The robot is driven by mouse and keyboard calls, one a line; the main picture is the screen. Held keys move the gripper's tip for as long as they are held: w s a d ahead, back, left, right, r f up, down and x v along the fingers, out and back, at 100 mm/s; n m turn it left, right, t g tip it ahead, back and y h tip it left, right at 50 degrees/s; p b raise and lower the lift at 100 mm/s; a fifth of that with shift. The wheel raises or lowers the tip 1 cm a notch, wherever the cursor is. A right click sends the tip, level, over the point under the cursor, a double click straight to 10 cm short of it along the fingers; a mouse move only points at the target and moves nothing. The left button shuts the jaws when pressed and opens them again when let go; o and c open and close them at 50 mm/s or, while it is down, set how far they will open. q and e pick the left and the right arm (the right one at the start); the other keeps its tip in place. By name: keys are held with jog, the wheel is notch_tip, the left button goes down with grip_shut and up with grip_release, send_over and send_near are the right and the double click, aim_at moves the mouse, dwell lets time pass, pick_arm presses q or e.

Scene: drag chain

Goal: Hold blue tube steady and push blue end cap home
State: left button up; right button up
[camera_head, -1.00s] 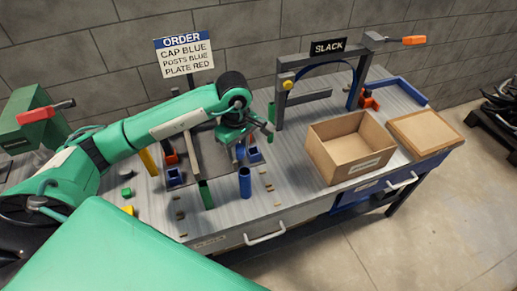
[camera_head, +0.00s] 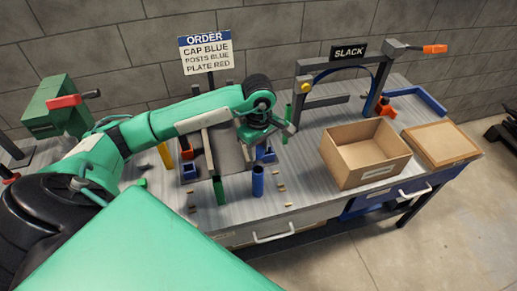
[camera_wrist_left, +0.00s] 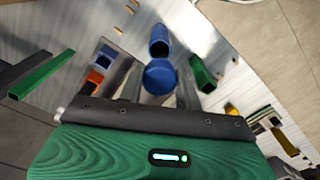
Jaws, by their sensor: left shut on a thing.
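The blue tube (camera_head: 258,182) stands upright on the workbench in the head view. In the left wrist view the blue tube (camera_wrist_left: 158,33) shows its open mouth facing the gripper. My left gripper (camera_wrist_left: 159,90) is shut on the round blue end cap (camera_wrist_left: 159,76), which lies between its two grey fingers. The cap's outline lies just beside the tube's mouth in that view; the gap between them cannot be judged. In the head view my left gripper (camera_head: 250,148) is over the bench behind the tube, and the cap is hard to make out. My right gripper does not show.
A green tube (camera_head: 219,191) stands left of the blue tube, also near the gripper in the wrist view (camera_wrist_left: 202,75). A cardboard box (camera_head: 365,155), a black-and-grey frame labelled SLACK (camera_head: 348,50) and an ORDER sign (camera_head: 206,52) stand around. Small tan pieces lie near the front edge.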

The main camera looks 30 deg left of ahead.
aim_at(258, 159)
pick_arm(q)
jog(key=shift+f+b, duration=2.15)
jog(key=shift+f, duration=0.4)
jog(key=shift+b, duration=0.5)
jog(key=shift+b, duration=0.55)
jog(key=shift+f+b, duration=0.9)
jog(key=shift+b, duration=0.1)
jog(key=o, duration=1)
jog(key=shift+r, duration=0.1)
jog(key=shift+o, duration=0.2)
